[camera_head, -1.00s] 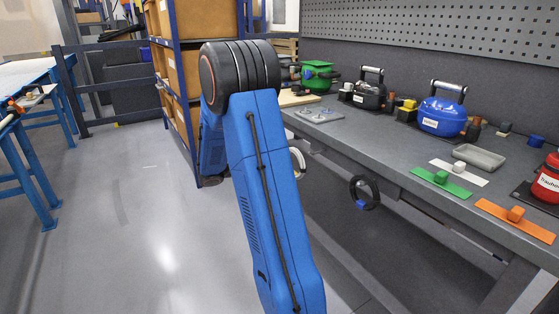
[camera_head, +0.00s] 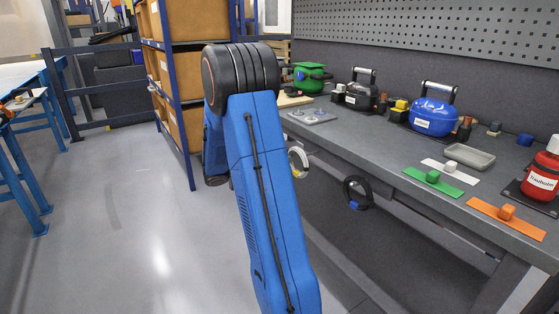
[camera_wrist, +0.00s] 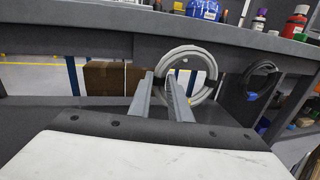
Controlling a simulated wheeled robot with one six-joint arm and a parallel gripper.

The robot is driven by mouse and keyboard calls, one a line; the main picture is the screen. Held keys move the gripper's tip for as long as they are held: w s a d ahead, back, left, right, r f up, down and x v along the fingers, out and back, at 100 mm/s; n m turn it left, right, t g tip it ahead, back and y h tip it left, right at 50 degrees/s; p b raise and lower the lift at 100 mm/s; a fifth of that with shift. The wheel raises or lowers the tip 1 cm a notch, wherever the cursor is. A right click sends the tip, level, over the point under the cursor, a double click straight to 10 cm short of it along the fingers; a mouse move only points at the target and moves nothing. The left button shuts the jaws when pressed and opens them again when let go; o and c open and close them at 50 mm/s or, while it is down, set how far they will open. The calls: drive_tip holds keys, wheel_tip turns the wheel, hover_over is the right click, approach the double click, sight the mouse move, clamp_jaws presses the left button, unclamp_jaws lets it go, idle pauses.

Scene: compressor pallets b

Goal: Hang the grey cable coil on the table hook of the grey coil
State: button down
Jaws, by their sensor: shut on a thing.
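The grey cable coil (camera_head: 299,162) is a pale ring beside the table's front edge in the head view, partly behind my blue arm. In the wrist view the coil (camera_wrist: 210,75) stands upright in front of the table edge. My gripper (camera_wrist: 160,76) is shut on the left side of the ring. My arm hides the gripper in the head view. I cannot make out the grey coil's hook in either view, nor whether the coil touches it.
A black cable coil (camera_head: 358,192) hangs at the table front (camera_head: 410,187), right of the grey coil; it also shows in the wrist view (camera_wrist: 260,78). Compressors, including a blue one (camera_head: 433,115), stand on the tabletop. The floor (camera_head: 130,230) at left is clear.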

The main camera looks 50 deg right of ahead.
drive_tip(key=shift+s+d+f, duration=0.2)
drive_tip(key=shift+s+d, duration=0.1)
drive_tip(key=shift+d, duration=0.6)
drive_tip(key=shift+s+d+f, duration=0.25)
drive_tip(key=shift+d, duration=0.6)
drive_tip(key=shift+s+d+f, duration=0.2)
drive_tip(key=shift+s+d, duration=0.1)
drive_tip(key=shift+d, duration=0.6)
drive_tip(key=c, duration=1.6)
unclamp_jaws()
drive_tip(key=shift+o, duration=0.2)
drive_tip(key=v, duration=1.7)
drive_tip(key=shift+a, duration=0.15)
